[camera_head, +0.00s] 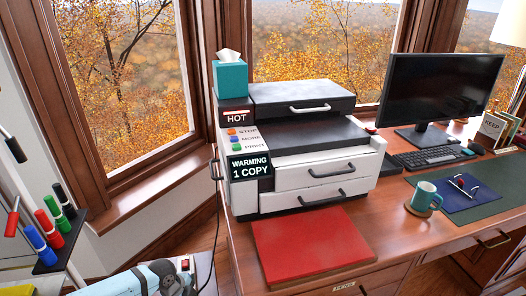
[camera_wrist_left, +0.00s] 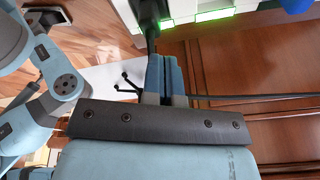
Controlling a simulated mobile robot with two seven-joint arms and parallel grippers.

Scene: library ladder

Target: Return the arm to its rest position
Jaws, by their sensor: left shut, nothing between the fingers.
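My left gripper (camera_wrist_left: 165,62) shows in the left wrist view, with its two blue-grey fingers together and nothing between them. It points at brown wooden panelling (camera_wrist_left: 240,70) and a strip of floor. I cannot tell how far it is from them. In the head view, a pale blue and white arm part of mine lies at the bottom left, beside the desk; no gripper fingers can be made out there. My right gripper is in neither view.
The wooden desk (camera_head: 400,250) bears a printer (camera_head: 325,178), a red pad (camera_head: 308,243), a monitor (camera_head: 437,88), a keyboard (camera_head: 430,157) and a teal mug (camera_head: 423,198). A marker rack (camera_head: 50,264) stands at the left. Green-lit strips (camera_wrist_left: 205,17) show at the wrist view's top.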

